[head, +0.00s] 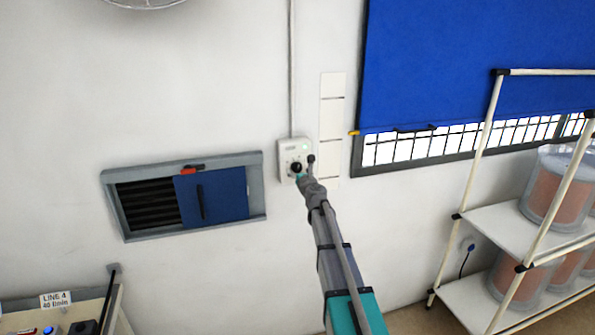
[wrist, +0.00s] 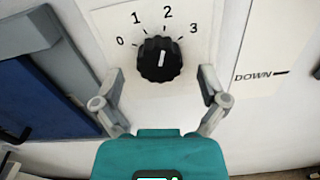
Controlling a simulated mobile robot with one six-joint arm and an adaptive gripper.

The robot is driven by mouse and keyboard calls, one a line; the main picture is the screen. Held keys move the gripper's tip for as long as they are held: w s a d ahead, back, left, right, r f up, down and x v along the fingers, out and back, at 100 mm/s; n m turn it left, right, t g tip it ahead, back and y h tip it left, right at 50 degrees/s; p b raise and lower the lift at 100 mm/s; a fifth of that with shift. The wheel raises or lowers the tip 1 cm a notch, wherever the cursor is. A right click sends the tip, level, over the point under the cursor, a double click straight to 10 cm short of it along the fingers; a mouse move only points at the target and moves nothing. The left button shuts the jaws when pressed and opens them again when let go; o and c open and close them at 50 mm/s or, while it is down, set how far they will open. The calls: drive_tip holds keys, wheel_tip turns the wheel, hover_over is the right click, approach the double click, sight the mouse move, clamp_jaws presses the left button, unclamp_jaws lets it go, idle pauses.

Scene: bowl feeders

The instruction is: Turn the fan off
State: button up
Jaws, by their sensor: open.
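The white mark on the knob points up, roughly at 2. My gripper (wrist: 161,76) is open, with one finger on each side of the knob's lower part and a gap on both sides. In the head view my gripper (head: 304,172) covers part of the box. Part of the fan (head: 145,3) shows at the top edge; its motion cannot be told.
A grey-framed vent (head: 150,204) with a blue sliding panel (head: 225,194) is left of the box. A label strip (head: 332,120) is close on its right. A blue blind (head: 440,70) covers most of the window. A white shelf rack (head: 500,222) stands at right.

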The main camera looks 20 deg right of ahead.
drive_tip(key=shift+w, duration=0.7)
drive_tip(key=c, duration=1.1)
drive_tip(key=shift+c, duration=0.2)
